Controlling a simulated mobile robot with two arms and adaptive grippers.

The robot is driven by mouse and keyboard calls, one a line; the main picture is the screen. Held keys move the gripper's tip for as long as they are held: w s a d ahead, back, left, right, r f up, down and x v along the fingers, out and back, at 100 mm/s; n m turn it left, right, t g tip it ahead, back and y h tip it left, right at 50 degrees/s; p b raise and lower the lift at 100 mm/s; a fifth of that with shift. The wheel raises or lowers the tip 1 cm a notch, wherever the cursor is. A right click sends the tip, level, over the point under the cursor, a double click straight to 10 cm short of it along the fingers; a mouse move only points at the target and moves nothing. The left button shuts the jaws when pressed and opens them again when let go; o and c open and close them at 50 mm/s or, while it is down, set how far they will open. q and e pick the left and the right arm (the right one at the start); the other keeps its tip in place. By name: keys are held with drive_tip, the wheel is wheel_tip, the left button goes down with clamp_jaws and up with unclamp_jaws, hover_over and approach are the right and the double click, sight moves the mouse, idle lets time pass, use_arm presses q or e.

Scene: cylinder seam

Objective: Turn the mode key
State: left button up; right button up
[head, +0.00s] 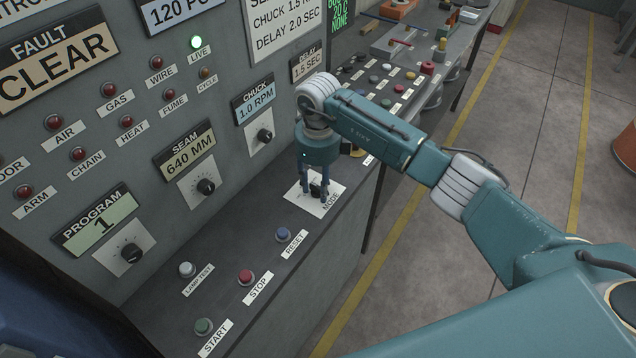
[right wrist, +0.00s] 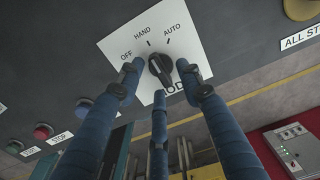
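The mode key (right wrist: 160,68) is a black knob on a white plate marked OFF, HAND and AUTO (right wrist: 190,18). In the right wrist view its long axis tilts toward the upper left; which mark it points at is hard to tell. In the head view the mode key (head: 316,190) sits on the sloped console, on its white plate (head: 297,197). My right gripper (head: 314,196) points down over it. In the right wrist view the fingers of my right gripper (right wrist: 160,72) stand around the key, spread, with small gaps at the sides. My left gripper is not in view.
Lamp test (head: 187,269), stop (head: 246,277), start (head: 203,326) and reset (head: 283,234) buttons lie left of and below the key. The upright panel with the chuck knob (head: 265,135) rises close behind my gripper. Open floor (head: 420,290) lies right of the console.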

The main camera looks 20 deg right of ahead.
clamp_jaws()
drive_tip(key=m+b, duration=0.2)
drive_tip(key=m, duration=0.2)
drive_tip(key=shift+a+m, duration=0.15)
drive_tip(key=shift+m, duration=0.15)
drive_tip(key=shift+w+a+m+b, duration=0.15)
drive_tip(key=shift+m+b, duration=0.85)
drive_tip(key=shift+m, duration=1.2)
drive_tip(key=shift+r, duration=0.1)
unclamp_jaws()
